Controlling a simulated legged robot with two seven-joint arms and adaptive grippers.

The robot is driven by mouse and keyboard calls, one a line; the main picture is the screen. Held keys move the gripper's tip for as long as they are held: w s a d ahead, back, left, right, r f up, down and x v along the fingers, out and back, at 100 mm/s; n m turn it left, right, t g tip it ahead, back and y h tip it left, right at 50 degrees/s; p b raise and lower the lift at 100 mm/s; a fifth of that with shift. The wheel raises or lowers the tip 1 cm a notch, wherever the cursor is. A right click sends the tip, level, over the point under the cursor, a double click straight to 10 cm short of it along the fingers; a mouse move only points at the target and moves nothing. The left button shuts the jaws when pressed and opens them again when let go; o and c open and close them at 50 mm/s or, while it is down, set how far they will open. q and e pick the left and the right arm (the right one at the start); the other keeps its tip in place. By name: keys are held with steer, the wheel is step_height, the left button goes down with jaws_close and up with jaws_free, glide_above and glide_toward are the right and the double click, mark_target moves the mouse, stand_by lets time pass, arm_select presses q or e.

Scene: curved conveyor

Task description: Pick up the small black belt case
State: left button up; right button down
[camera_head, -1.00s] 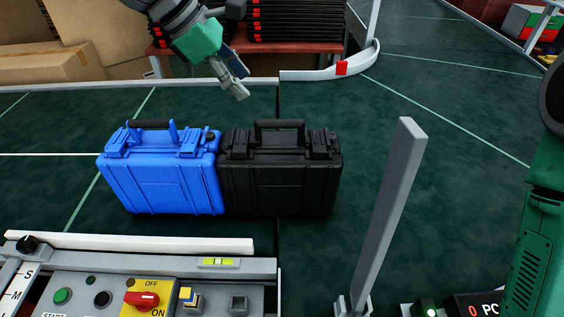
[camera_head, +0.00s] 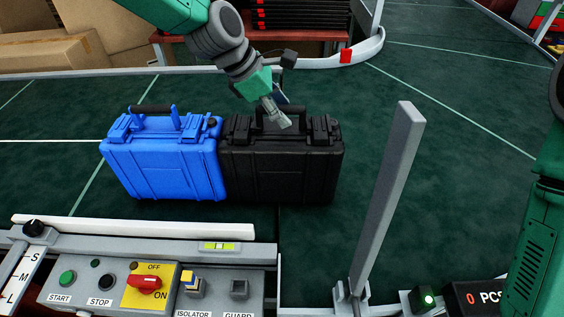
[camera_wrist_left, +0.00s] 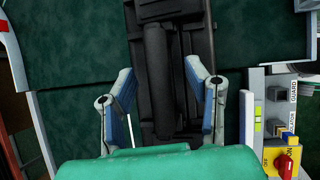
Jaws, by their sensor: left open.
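The black case (camera_head: 280,172) stands upright on the dark green conveyor, with its handle up. It is right beside the blue case (camera_head: 163,165), on that case's right. My left gripper (camera_head: 278,118) is just above the black case's top, in front of part of its handle. In the left wrist view, the open left gripper (camera_wrist_left: 159,78) has one finger on each side of the black handle (camera_wrist_left: 158,65). I cannot tell whether the fingers touch it. My right gripper is out of view.
A grey upright bar (camera_head: 386,200) rises to the right of the black case. A control panel (camera_head: 110,290) with buttons and a red switch lies in front. Cardboard boxes (camera_head: 45,55) and stacked dark trays (camera_head: 300,20) are at the back. The belt at right is clear.

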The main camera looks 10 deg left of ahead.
arm_select(q)
steer(key=shift+w+d+f, duration=0.2)
steer(key=shift+d+f, duration=0.05)
steer(key=shift+d, duration=0.05)
steer(key=shift+s+a+r, duration=0.1)
steer(key=shift+a, duration=0.2)
steer(key=c, duration=0.3)
steer(key=shift+a, duration=0.25)
jaws_close()
steer(key=shift+d, duration=0.1)
steer(key=shift+r, duration=0.1)
